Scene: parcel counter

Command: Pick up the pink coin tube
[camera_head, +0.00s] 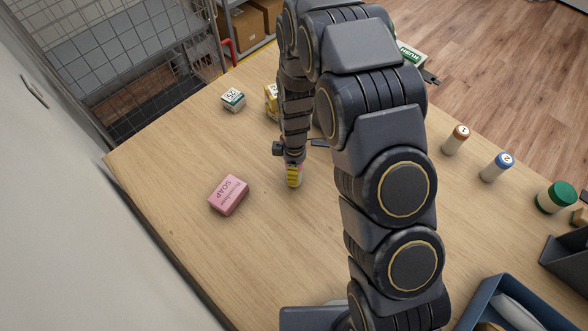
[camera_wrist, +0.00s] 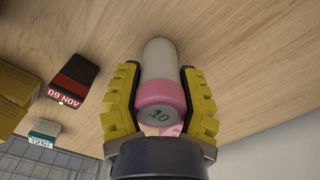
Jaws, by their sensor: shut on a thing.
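The coin tube (camera_wrist: 160,75) shows in the wrist view, with a pale body and a pink cap marked 10. My gripper (camera_wrist: 160,100) has its yellow fingers on both sides of the pink cap and is shut on it. In the head view my gripper (camera_head: 294,176) is low over the wooden counter, right of the soap box; the tube is mostly hidden there by the fingers. I cannot tell whether the tube touches the counter.
A pink soap box (camera_head: 229,195) lies left of my gripper. A small white and green box (camera_head: 233,99) and a yellow box (camera_head: 271,100) stand farther back. Brown-capped (camera_head: 455,139) and blue-capped (camera_head: 497,166) tubes and a green-lidded jar (camera_head: 556,197) stand right. A blue bin (camera_head: 483,296) is at the front.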

